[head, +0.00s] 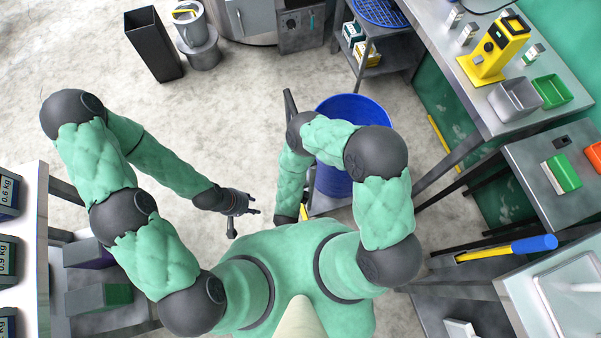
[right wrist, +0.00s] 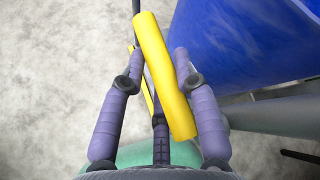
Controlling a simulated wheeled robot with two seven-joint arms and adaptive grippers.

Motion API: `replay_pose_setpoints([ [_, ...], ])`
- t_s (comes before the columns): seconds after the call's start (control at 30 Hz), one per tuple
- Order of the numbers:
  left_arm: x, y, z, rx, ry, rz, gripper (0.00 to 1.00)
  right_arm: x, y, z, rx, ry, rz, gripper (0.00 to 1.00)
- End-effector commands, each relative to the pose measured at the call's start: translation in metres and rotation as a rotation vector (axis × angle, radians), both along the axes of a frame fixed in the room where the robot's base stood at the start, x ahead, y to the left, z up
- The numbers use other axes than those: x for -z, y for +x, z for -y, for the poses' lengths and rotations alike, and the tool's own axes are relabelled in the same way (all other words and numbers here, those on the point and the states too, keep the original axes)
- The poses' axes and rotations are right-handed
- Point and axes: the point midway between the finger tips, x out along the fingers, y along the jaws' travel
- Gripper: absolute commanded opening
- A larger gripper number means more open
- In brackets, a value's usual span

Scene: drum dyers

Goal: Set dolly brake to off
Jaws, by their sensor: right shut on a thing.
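A blue drum (head: 350,110) stands right of centre in the head view, partly behind my right arm; its side (right wrist: 240,45) fills the upper right of the right wrist view. Grey dolly parts (head: 325,204) show below it. A yellow bar (right wrist: 165,75), which looks like the dolly's brake handle, runs slanted between the purple fingers of my right gripper (right wrist: 160,65), which is shut on it. In the head view my right gripper is mostly hidden by my arm; only a bit of yellow (head: 304,211) shows there. My left gripper (head: 246,211) is open and empty above the floor.
A dark bin (head: 152,45) and a grey bucket (head: 198,45) stand at the upper left. A bench with a yellow device (head: 492,48) and trays is on the right. A blue-handled tool (head: 535,244) lies at lower right. The floor left of centre is clear.

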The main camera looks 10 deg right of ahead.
Motion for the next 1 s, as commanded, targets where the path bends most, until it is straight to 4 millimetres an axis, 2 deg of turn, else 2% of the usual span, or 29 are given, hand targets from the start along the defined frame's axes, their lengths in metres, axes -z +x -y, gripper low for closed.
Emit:
replay_pose_setpoints([
  [0.57,0.0012,0.0001,0.0000,0.000,0.000,0.000,0.40,0.0011,-0.0027,-0.0028,0.007,0.005,0.021,0.00],
  [0.6,0.0012,0.0001,0.0000,0.000,0.000,0.000,0.40,0.0011,-0.0027,-0.0028,0.007,0.005,0.021,0.42],
  [0.67,0.0011,0.0001,-0.0001,0.000,0.000,0.000,0.40,0.0009,-0.0024,-0.0029,0.006,0.005,0.021,0.56],
  [1.0,0.0010,0.0001,0.0000,0.000,0.000,0.000,0.40,-0.0005,-0.0007,-0.0036,0.003,0.004,0.025,0.56],
])
